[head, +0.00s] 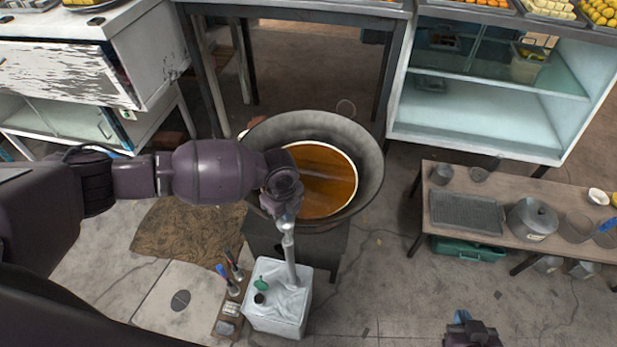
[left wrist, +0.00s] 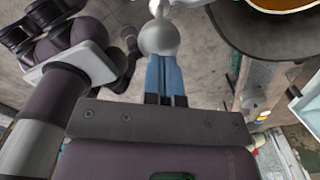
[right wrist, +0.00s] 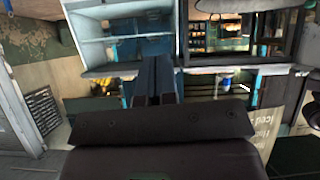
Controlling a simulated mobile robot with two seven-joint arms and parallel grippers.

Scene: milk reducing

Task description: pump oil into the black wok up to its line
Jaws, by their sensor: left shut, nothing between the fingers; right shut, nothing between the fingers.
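The dark wok (head: 370,178) stands in the middle of the head view and holds a broad pool of orange-brown oil (head: 318,180) with a pale line along its edge. The white oil container (head: 275,318) stands in front of it, with a grey pump tube (head: 291,262) rising from its top. My left gripper (head: 288,208) is at the pump's top. In the left wrist view its blue fingers (left wrist: 163,58) are shut, close behind the silver pump knob (left wrist: 160,38); contact cannot be told. My right gripper (right wrist: 155,62) is shut and empty, away from the wok.
A wooden bench (head: 430,205) with a pot (head: 532,218) and a griddle stands at the right. A white shelf unit (head: 470,125) is behind it. My left arm covers the wok's left side.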

